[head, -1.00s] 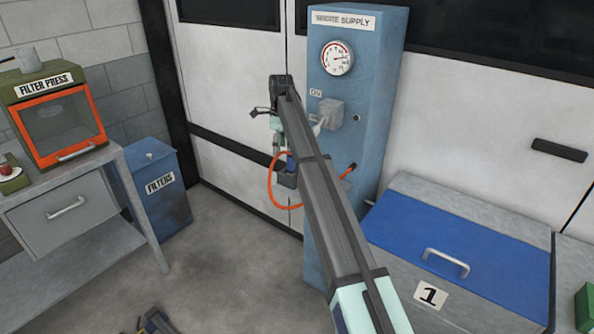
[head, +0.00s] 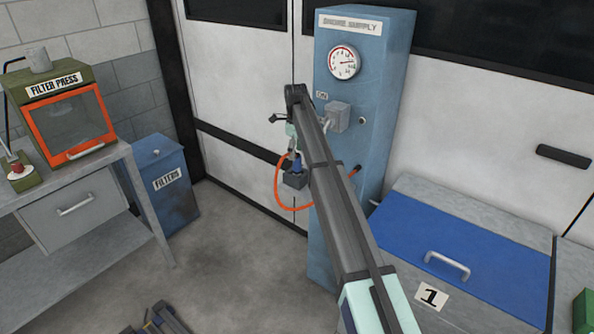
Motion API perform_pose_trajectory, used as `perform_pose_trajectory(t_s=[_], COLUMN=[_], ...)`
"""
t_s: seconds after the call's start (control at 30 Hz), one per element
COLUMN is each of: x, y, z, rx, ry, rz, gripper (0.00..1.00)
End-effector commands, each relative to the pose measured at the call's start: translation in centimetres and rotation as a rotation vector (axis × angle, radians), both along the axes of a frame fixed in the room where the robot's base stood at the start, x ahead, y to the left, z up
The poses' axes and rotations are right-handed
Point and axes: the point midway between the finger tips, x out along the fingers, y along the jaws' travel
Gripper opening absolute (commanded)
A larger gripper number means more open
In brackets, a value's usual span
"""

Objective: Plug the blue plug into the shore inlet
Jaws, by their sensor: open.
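The blue plug (head: 296,164) is small in the head view, upright at a dark grey box (head: 294,180) left of the shore supply cabinet (head: 376,95). An orange cable (head: 277,195) loops from there to an orange-tipped fitting low on the cabinet's front. My gripper (head: 278,118) shows as small dark fingers at the far end of my arm, open, above and left of the plug and apart from it. My arm hides part of the cabinet front. I cannot tell which part is the shore inlet; the dark box may be a holder or the inlet.
The cabinet carries a gauge (head: 343,62) and a grey lever switch (head: 338,117) marked ON. A blue-lidded bench (head: 460,250) stands at right. A filter press (head: 68,118), a table and a blue filters bin (head: 163,185) stand at left. The floor between is mostly clear.

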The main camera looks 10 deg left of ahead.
Motion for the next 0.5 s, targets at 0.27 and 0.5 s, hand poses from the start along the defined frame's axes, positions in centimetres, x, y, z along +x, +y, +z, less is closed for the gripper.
perform_pose_trajectory(t_s=[0.27, 0.5], x=[0.1, 0.3], y=[0.0, -0.3], z=[-1.3, -4.1], rx=[0.0, 0.0], ry=[0.0, 0.002], rz=[0.0, 0.001], gripper=[0.65, 0.65])
